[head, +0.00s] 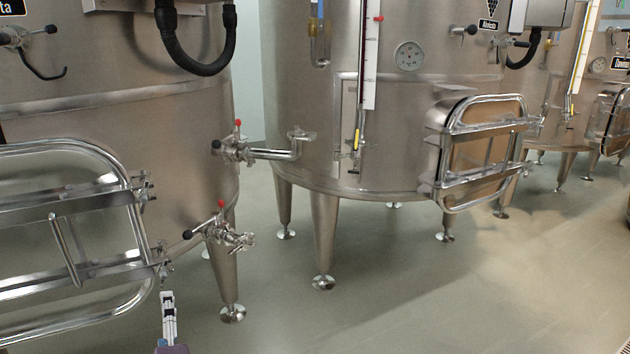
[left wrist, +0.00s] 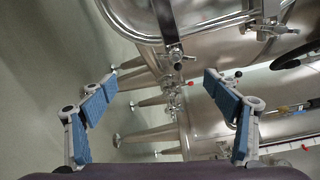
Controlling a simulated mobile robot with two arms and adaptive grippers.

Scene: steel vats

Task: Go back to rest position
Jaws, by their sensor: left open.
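My left gripper (head: 168,305) shows at the bottom left of the head view, in front of the near vat. In the left wrist view its two blue-padded fingers (left wrist: 160,87) are spread wide with nothing between them. Beyond the fingers in that view are the vat's valve and legs, apart from the fingers. My right gripper is in neither view.
A steel vat (head: 110,125) with a barred hatch (head: 60,225) stands close at left. Its red-tipped valve (head: 225,235) sticks out near my left gripper. A second vat (head: 310,110) with an open-framed hatch (head: 485,150) stands behind. The floor (head: 450,300) at right is clear.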

